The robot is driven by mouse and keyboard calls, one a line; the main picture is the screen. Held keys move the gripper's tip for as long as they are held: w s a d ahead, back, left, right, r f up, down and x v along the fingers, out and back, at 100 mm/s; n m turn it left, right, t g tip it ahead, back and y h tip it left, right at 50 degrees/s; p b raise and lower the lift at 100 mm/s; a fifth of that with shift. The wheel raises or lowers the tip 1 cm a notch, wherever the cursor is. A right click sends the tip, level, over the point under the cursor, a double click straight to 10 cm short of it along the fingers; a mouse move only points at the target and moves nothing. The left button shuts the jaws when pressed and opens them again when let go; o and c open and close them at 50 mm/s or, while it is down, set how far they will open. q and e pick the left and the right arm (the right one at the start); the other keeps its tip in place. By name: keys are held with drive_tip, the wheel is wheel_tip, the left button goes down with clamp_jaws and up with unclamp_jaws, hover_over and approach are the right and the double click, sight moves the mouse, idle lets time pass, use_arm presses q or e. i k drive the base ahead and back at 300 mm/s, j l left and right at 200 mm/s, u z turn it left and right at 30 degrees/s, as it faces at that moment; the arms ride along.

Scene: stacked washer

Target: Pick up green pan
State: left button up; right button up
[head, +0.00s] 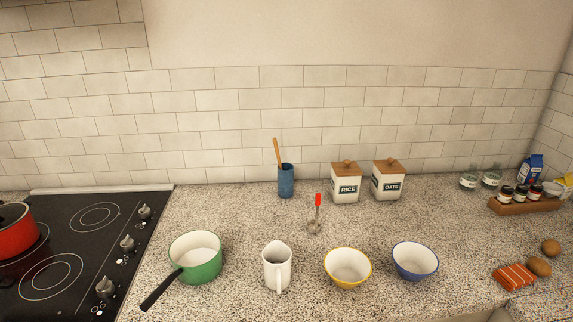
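The green pan (204,270) stands upright on the speckled countertop, just right of the stove. It has a white inside and looks empty. Its black handle (160,290) points toward the front left, close to the stove's right edge. Neither of my grippers shows in the head view, and nothing touches the pan.
A white jug (277,268), a yellow-rimmed bowl (348,283) and a blue bowl (415,273) stand in a row right of the pan. The black stove (90,250) holds a red pot (18,236). Counter behind the pan is clear.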

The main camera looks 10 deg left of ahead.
sight(205, 273)
drive_tip(key=j, duration=0.85)
drive_tip(key=i+j+z, duration=0.1)
drive_tip(key=j, duration=0.75)
